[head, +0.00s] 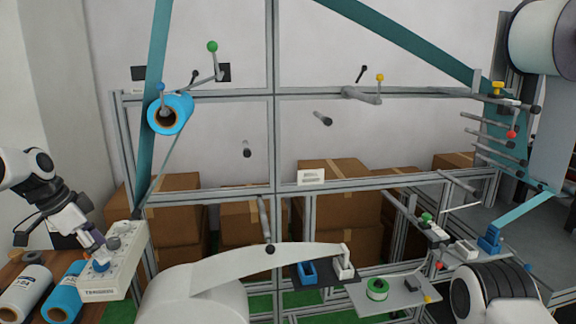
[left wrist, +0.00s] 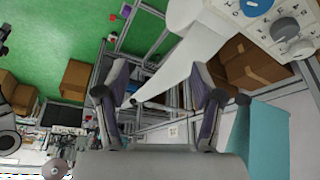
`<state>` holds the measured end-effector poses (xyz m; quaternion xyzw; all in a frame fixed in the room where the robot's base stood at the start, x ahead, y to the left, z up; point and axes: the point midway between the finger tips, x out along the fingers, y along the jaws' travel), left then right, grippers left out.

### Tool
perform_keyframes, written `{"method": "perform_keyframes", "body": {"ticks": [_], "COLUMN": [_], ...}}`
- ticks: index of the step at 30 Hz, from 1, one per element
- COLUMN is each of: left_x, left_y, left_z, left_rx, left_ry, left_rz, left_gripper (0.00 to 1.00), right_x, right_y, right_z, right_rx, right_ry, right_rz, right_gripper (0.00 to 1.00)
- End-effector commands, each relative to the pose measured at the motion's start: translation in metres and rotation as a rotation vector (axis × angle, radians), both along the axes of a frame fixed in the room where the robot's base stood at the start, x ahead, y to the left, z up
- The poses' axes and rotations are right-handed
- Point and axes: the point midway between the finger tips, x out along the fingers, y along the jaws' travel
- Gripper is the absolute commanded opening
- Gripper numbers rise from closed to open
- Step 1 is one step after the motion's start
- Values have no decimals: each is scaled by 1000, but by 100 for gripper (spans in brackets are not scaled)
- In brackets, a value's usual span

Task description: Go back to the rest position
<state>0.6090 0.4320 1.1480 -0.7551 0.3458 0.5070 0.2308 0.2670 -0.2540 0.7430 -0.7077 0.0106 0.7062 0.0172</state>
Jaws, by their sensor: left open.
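My left gripper (head: 97,244) is at the left in the head view, over the control box (head: 128,262) with its grey and blue knobs. In the left wrist view the two fingers of the left gripper (left wrist: 160,72) stand apart with nothing between them. The control box (left wrist: 272,12) shows at the top right there, off to the side of the fingers. The blue knob (head: 101,265) is close to the fingertips in the head view; I cannot tell whether they touch.
A metal frame (head: 274,140) with rods and teal web stands ahead. A blue roll (head: 171,113) hangs on it. A large white roll (head: 195,298) lies front centre. White and blue rolls (head: 64,293) lie at lower left. Cardboard boxes (head: 338,188) stand behind.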

Motion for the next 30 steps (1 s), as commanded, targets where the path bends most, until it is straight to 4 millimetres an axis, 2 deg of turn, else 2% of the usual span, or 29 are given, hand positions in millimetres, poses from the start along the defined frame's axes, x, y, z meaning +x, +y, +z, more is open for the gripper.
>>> {"method": "perform_keyframes", "body": {"ticks": [5,11,16,20,23,24,26,27,29,30], "left_x": [-1,-12,-40,-74,-118,-141,-180,-209,-254,-287], "left_y": [-5,-23,-49,-75,-101,-113,-129,-140,-154,-163], "left_z": [-39,-92,-149,-207,-266,-291,-327,-349,-376,-391], "left_rx": [16,46,63,83,107,120,145,163,194,218], "left_ry": [78,197,339,460,565,609,668,701,741,760], "left_rz": [-11,-50,-103,-145,-152,-142,-116,-87,-30,22], "left_gripper": [67,67,67,67,67,67,67,67,67,67], "right_x": [0,0,0,0,0,0,0,0,0,0], "right_y": [0,0,0,0,0,0,0,0,0,0], "right_z": [0,0,0,0,0,0,0,0,0,0], "right_rx": [0,0,0,0,0,0,0,0,0,0], "right_ry": [0,-1,0,0,0,0,0,0,0,0], "right_rz": [0,1,0,0,0,0,0,0,0,0], "right_gripper": [33,33,33,33,33,33,33,33,33,33]}}
